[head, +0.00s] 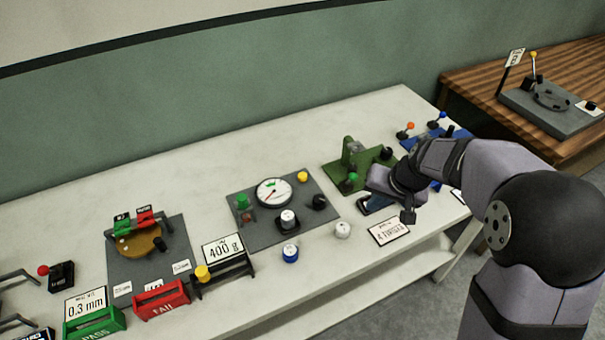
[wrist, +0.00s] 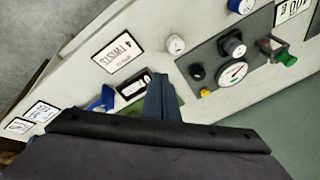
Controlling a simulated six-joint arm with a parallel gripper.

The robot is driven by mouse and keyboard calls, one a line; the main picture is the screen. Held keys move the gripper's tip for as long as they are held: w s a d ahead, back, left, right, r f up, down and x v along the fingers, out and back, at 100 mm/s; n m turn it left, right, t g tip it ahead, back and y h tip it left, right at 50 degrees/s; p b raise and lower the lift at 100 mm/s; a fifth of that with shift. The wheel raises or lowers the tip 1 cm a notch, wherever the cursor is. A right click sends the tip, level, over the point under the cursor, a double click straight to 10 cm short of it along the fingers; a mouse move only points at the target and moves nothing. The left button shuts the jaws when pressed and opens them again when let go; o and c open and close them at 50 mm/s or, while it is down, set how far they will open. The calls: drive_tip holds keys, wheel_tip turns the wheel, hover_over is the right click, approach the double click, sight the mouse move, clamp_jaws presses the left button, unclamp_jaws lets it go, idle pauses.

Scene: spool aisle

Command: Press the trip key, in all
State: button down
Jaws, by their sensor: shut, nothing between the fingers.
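My gripper (head: 373,204) is over the front of the green station (head: 334,174) on the white bench. In the wrist view its dark blue fingers (wrist: 163,97) are together, with nothing between them. My gripper and wrist hide part of the green station in the head view.
A card reading 4 TWISTS (head: 389,232) and a white knob (head: 343,230) are in front. A grey gauge panel (head: 262,240) with knobs is to the left. A blue station (head: 407,143) with levers is behind my arm.

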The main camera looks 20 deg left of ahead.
drive_tip(key=w+a+t+y, duration=0.1)
drive_tip(key=w+a+y, duration=0.1)
drive_tip(key=w+a, duration=0.5)
drive_tip(key=w+a+t+y+p, duration=0.1)
drive_tip(key=w+a, duration=0.6)
drive_tip(key=a, duration=0.8)
drive_tip(key=shift+a+r+t+y, duration=0.3)
drive_tip(key=shift+r+y, duration=0.15)
drive_tip(key=shift+y, duration=0.05)
drive_tip(key=shift+f, duration=0.15)
drive_tip(key=b, duration=0.4)
hover_over(305, 178)
wheel_tip(305, 178, down, 7)
drive_tip(key=shift+r, duration=0.1)
drive_tip(key=shift+f+b, duration=0.85)
drive_tip(key=shift+b, duration=0.35)
drive_tip(key=shift+f+b, duration=1.1)
drive_tip(key=shift+b, duration=0.25)
idle(0.7)
drive_tip(key=shift+r, duration=0.1)
drive_tip(key=shift+r+p, duration=0.6)
drive_tip(key=shift+r, duration=0.3)
